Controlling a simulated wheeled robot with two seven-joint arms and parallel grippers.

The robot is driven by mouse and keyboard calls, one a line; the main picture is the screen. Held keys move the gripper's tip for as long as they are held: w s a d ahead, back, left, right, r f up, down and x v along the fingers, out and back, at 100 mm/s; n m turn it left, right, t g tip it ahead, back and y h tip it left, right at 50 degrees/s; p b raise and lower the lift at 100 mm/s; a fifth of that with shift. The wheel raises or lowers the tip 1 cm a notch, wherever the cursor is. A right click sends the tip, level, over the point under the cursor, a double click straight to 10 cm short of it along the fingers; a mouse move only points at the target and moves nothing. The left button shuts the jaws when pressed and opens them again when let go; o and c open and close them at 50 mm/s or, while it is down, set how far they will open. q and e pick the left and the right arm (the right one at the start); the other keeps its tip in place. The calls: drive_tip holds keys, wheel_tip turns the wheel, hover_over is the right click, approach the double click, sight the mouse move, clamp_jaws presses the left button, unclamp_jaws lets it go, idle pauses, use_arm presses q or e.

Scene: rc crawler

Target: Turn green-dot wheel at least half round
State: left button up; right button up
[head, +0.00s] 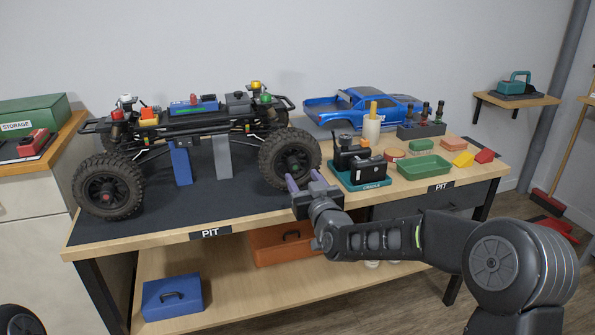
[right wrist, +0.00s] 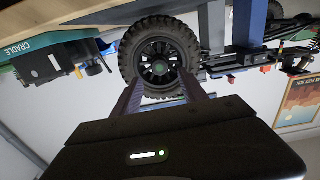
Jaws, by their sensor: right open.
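The crawler chassis (head: 190,120) stands raised on blue and grey supports on the bench's dark mat. Its near right wheel (head: 287,155) has a black knobbly tyre. In the right wrist view this wheel (right wrist: 162,35) shows a small green dot at its hub. My right gripper (head: 304,180) is in front of the wheel's lower part in the head view. In the right wrist view my right gripper (right wrist: 162,88) is open, its two purplish fingers pointing at the wheel, one towards each side of the hub. Nothing is between them. Whether the fingertips touch the tyre, I cannot tell. My left gripper is not in view.
A cradle (head: 358,170) with black parts stands close to the right of the wheel. A green tray (head: 425,166), a blue car body (head: 365,107) and a black tool rack (head: 421,130) are farther right. The mat's front is clear.

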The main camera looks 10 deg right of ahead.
sight(295, 167)
drive_tip(key=w, duration=0.5)
drive_tip(key=shift+a, duration=0.15)
clamp_jaws()
idle(0.4)
idle(0.9)
